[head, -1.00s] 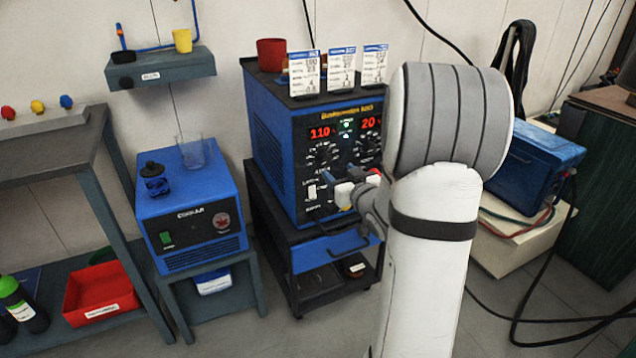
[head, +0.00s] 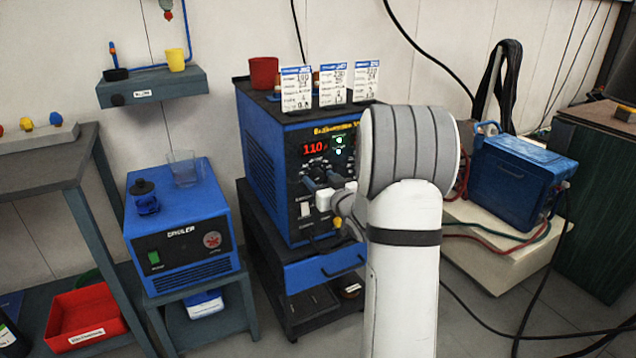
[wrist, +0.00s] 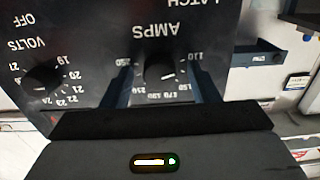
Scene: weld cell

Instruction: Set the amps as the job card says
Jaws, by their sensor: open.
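The blue welder (head: 268,165) stands on a dark cart, its red amps display (head: 314,149) reading 110. The volts display is hidden behind my arm. In the wrist view the panel is upside down. The black AMPS knob (wrist: 160,73) has its white mark toward the 110–150 side of the scale. My gripper (wrist: 161,80) is open, one finger on each side of this knob; contact is not clear. In the head view my gripper (head: 321,180) is at the panel below the display. Three job cards (head: 297,88) stand on the welder, their small print hard to read.
The VOLTS knob (wrist: 42,78) is beside the amps knob. A red cup (head: 263,73) stands behind the cards. A blue cooler (head: 185,235) is left of the welder, and a blue box (head: 520,178) with cables is at the right. Cables lie on the floor.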

